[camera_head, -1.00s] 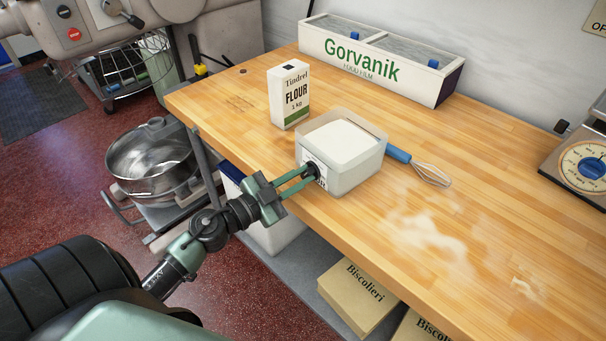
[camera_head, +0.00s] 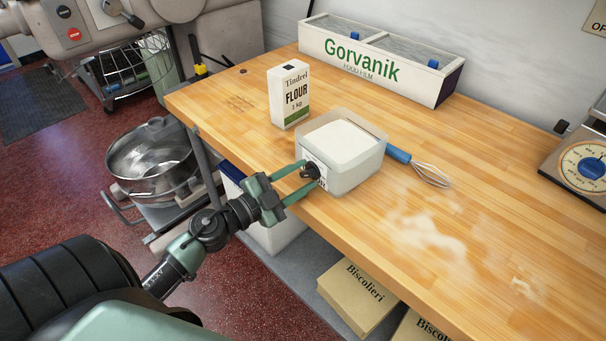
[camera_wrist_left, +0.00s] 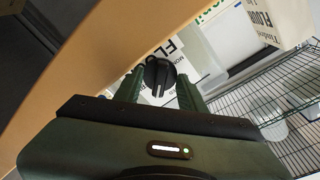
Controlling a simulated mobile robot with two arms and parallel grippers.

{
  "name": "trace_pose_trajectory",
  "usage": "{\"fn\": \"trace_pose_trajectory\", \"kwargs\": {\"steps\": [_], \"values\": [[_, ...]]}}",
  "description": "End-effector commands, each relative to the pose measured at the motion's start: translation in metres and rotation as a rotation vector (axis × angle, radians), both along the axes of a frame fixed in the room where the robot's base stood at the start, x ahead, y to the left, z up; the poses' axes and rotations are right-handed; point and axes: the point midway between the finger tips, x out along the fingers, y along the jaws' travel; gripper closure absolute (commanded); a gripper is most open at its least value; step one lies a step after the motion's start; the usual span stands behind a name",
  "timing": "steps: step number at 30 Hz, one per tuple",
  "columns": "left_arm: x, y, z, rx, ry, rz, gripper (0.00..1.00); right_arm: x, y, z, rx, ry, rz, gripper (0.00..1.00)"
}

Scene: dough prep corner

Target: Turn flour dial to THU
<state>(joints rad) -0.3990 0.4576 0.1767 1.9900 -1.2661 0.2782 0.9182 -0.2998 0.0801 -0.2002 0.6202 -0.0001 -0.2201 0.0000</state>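The flour tub (camera_head: 343,172), a pale open-topped box of white flour, stands at the table's front edge. A black dial (camera_head: 311,170) sits on a white label on its front wall. In the left wrist view the dial (camera_wrist_left: 158,76) shows as a round knob with a raised grip, and a few printed letters show on the label. The day it points at cannot be read. My left gripper (camera_head: 308,174) is open, with one finger on each side of the dial and gaps between. These fingers (camera_wrist_left: 160,84) also show in the wrist view. My right gripper is out of view.
A flour packet (camera_head: 290,95) stands behind the tub. A whisk (camera_head: 420,168) lies right beside it. A Gorvanik film box (camera_head: 380,62) is at the back, and a scale (camera_head: 578,160) at far right. The floury wooden table (camera_head: 470,235) is clear at front right.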

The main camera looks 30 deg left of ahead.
Motion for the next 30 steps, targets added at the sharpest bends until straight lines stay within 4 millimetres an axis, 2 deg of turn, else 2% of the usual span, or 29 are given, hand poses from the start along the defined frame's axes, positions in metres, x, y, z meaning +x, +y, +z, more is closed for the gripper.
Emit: {"fn": "trace_pose_trajectory", "kwargs": {"steps": [9,24,30], "values": [[-0.003,0.001,-0.001,-0.001,0.001,0.001,0.6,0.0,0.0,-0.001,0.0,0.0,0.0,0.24],[-0.049,0.016,-0.001,-0.002,0.003,0.001,0.6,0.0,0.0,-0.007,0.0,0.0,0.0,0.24],[-0.057,0.018,0.0,-0.001,0.0,0.0,0.6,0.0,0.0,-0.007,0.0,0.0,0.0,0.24]]}}
